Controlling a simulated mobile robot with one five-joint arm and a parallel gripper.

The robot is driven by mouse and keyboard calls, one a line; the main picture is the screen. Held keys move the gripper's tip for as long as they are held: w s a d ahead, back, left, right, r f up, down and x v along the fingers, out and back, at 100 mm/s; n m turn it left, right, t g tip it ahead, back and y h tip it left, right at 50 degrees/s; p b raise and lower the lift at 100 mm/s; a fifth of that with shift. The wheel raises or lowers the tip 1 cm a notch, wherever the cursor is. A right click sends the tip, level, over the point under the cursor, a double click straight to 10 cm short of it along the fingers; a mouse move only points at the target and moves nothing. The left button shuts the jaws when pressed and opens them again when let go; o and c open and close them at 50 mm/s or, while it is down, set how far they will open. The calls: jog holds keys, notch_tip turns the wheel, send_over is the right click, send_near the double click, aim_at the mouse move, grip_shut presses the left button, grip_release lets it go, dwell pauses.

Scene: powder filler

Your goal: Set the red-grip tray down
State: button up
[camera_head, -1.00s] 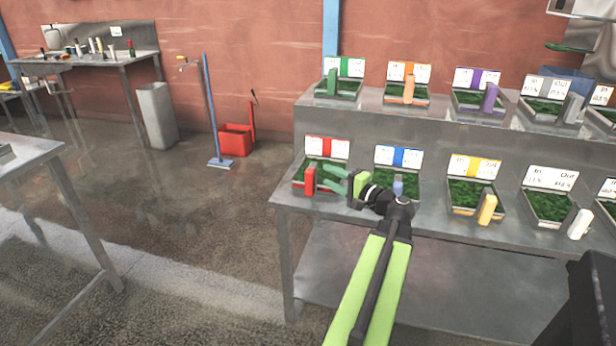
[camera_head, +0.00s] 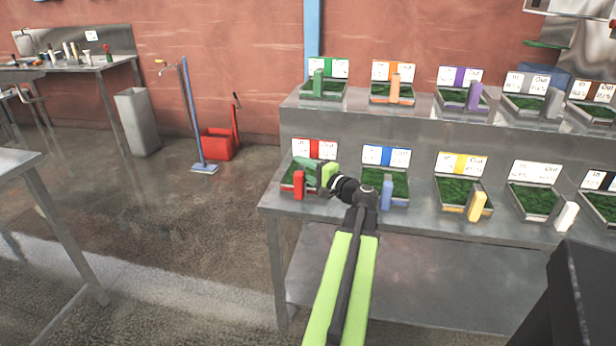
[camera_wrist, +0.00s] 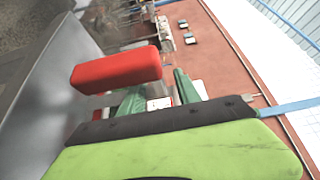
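The red-grip tray (camera_head: 286,184) rests on the lower level of the metal bench, at its left end. Its red grip (camera_head: 299,186) stands upright at the front, and a red-marked card stands at its back. My gripper (camera_head: 308,170), with green fingers, is over the tray, just behind and right of the red grip. In the wrist view the red grip (camera_wrist: 115,69) is close by, beside the fingers (camera_wrist: 158,98) and not between them. The fingers look apart and empty. Part of the tray is hidden behind them.
The blue-grip tray (camera_head: 386,196) stands right of my gripper, with the yellow-grip tray (camera_head: 477,207) further right. A raised level behind bears the green-grip tray (camera_head: 318,84) and others.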

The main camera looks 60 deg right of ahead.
jog(key=shift+w, duration=0.15)
grip_shut()
dwell(1.3)
